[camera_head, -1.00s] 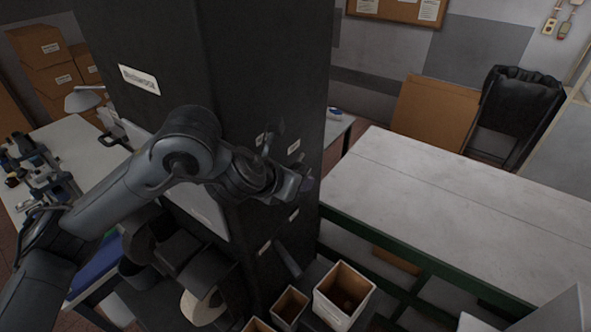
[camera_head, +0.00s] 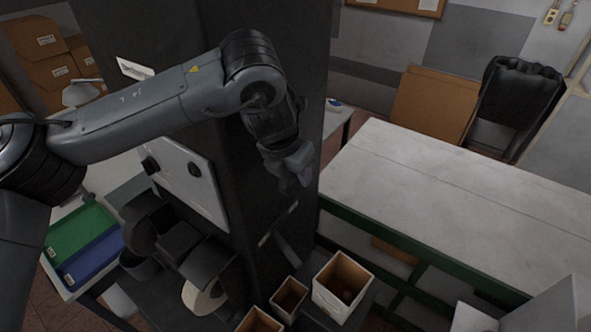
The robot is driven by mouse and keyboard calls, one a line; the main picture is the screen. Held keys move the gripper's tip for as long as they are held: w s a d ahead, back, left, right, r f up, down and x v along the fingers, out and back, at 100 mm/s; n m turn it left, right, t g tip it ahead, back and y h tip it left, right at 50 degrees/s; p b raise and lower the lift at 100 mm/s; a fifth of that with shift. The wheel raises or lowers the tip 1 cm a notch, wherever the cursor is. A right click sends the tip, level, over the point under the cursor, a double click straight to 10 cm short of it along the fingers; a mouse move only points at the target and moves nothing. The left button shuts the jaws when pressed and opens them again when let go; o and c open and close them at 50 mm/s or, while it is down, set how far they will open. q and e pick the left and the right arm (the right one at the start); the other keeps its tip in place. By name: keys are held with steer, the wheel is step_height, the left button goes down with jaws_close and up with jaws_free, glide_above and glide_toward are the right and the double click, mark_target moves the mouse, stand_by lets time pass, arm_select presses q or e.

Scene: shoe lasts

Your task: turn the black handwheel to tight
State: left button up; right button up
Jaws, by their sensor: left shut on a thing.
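My left gripper (camera_head: 295,177) is in front of the right-hand face of the tall dark cabinet (camera_head: 222,150), its fingers pointing down and right. It is shut on a dark thing at that face, which I take to be the black handwheel. The wheel is hidden behind the gripper and wrist, so its rim and angle cannot be made out. My left arm reaches across from the left edge, in front of the cabinet. My right gripper is not in view.
A dark lever-like bar (camera_head: 286,250) is low on the same face, above open bins (camera_head: 343,284). A white panel with black knobs (camera_head: 190,185) is on the left face. A bench (camera_head: 450,190) stands right. Green and blue trays (camera_head: 78,232) lie left.

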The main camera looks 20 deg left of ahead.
arm_select(q)
steer(key=shift+f, duration=0.1)
stand_by(0.3)
steer(key=o, duration=1)
steer(key=shift+c, duration=0.2)
steer(key=b+v, duration=0.1)
steer(key=v, duration=0.8)
steer(key=shift+v, duration=0.9)
